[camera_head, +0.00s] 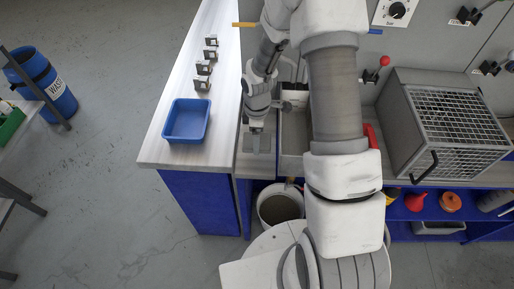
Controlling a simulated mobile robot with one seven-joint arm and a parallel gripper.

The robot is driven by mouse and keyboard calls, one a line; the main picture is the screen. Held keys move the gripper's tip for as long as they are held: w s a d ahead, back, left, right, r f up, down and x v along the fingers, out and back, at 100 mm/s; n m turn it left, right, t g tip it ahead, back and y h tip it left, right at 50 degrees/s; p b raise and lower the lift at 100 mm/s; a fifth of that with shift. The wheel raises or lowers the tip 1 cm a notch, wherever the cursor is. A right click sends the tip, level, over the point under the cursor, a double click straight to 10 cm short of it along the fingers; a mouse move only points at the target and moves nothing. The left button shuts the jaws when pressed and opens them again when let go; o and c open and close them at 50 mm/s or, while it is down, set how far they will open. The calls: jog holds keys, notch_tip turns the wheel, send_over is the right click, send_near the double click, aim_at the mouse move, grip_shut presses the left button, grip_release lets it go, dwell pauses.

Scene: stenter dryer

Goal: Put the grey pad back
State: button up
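My gripper (257,128) points down over the narrow grey strip at the right edge of the white bench top. Its fingers are small and partly merged with the grey surfaces behind, so I cannot tell whether they are open or shut. A small flat grey piece (256,143) shows at the fingertips. It may be the grey pad, but I cannot tell whether it is held or lies below them. My arm covers part of the work area to the right of the gripper.
A blue tray (187,120) stands on the white bench top (165,150), with several small dark-and-white blocks (204,68) behind it. A grey box with a wire grid (455,115) stands right of my arm. A white bucket (280,207) is below. Left floor is clear before the waste bin (55,95).

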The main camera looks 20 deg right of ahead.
jog(key=shift+f, duration=2.65)
jog(key=shift+f, duration=0.1)
jog(key=shift+f, duration=0.15)
jog(key=o, duration=1.1)
jog(key=shift+c, duration=0.2)
